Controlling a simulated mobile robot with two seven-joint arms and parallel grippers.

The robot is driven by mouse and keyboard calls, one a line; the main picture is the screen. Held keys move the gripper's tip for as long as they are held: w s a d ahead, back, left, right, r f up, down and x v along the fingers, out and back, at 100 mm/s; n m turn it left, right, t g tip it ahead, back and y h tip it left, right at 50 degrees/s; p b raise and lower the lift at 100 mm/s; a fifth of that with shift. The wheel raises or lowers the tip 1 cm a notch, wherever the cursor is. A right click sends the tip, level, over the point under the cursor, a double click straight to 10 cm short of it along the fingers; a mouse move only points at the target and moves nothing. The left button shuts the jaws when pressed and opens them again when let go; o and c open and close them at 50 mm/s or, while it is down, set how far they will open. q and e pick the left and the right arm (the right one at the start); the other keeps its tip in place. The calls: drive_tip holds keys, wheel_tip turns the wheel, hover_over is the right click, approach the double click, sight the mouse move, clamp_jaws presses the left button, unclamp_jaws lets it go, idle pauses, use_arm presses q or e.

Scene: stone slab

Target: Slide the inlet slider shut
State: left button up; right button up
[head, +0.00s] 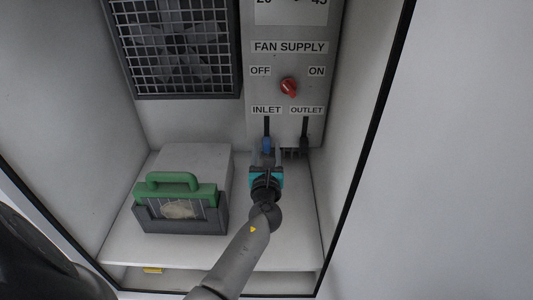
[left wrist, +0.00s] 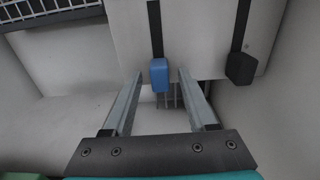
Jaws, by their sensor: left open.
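The blue inlet slider (head: 267,144) is at the lower end of a dark vertical slot under the INLET label on the grey panel. In the left wrist view the blue slider (left wrist: 159,75) stands between the tips of my left gripper (left wrist: 160,73), with a gap visible on both sides. In the head view my left gripper (head: 266,158) reaches up to the slider from below, open, and its fingers are partly hidden. My right gripper is not in view.
The black outlet slider (head: 304,146) is close on the right; it also shows in the left wrist view (left wrist: 241,68). A red knob (head: 288,86) is above. A grey box with a green handle (head: 172,181) stands left on the shelf (head: 125,245). Cabinet walls flank both sides.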

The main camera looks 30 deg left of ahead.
use_arm(q)
drive_tip(key=v, duration=1.5)
drive_tip(key=shift+d, duration=0.15)
